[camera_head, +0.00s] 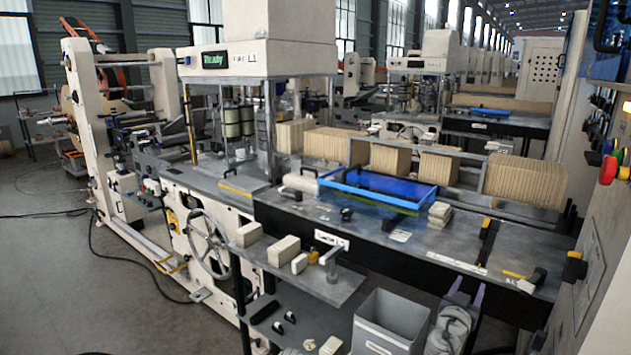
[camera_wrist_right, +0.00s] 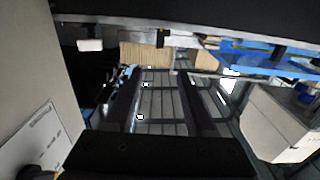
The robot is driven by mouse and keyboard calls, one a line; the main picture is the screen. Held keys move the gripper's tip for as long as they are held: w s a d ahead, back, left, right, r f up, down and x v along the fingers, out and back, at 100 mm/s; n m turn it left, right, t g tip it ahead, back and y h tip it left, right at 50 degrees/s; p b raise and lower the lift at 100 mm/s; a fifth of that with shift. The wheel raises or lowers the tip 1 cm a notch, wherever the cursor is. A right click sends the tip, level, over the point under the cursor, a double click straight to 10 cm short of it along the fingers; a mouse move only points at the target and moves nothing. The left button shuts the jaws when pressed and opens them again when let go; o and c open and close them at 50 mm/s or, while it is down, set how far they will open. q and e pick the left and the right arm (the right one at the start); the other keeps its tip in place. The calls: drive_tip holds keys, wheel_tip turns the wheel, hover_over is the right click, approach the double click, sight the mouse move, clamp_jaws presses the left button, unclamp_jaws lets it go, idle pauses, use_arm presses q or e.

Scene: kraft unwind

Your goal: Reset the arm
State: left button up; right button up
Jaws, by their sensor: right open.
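My right gripper (camera_head: 467,287) shows at the lower right of the head view, in front of the long machine table (camera_head: 470,232) and right of the grey bin (camera_head: 395,318). Its two fingers point up and away, and they stand apart. In the right wrist view the two dark fingers of the right gripper (camera_wrist_right: 160,85) are spread, with nothing between them but a dim striped background. My left gripper is in neither view.
A blue tray (camera_head: 370,188) lies on the machine table, with stacks of kraft paper (camera_head: 390,158) behind it. A small shelf (camera_head: 315,280) with pale blocks juts out at the front. A control cabinet (camera_head: 600,230) stands close on the right. The left floor is mostly open, with cables.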

drive_tip(key=s+a+f+n+g+y+p, duration=0.1)
drive_tip(key=s+a+f+n+g+y, duration=0.1)
drive_tip(key=s+a+f+g, duration=0.35)
drive_tip(key=s+a+f+n+g+y, duration=0.1)
drive_tip(key=s+a+f+g+y, duration=0.15)
drive_tip(key=a+f, duration=0.65)
drive_tip(key=s+a+f+n+g+y, duration=0.2)
drive_tip(key=s+a+n+g, duration=0.1)
drive_tip(key=s+a, duration=0.3)
drive_tip(key=s+a+f+n+g+y, duration=0.3)
drive_tip(key=s+a+n, duration=0.2)
drive_tip(key=a, duration=0.6)
drive_tip(key=shift+s+f+g+p, duration=0.3)
drive_tip(key=shift+s+p, duration=0.1)
drive_tip(key=shift+s, duration=0.8)
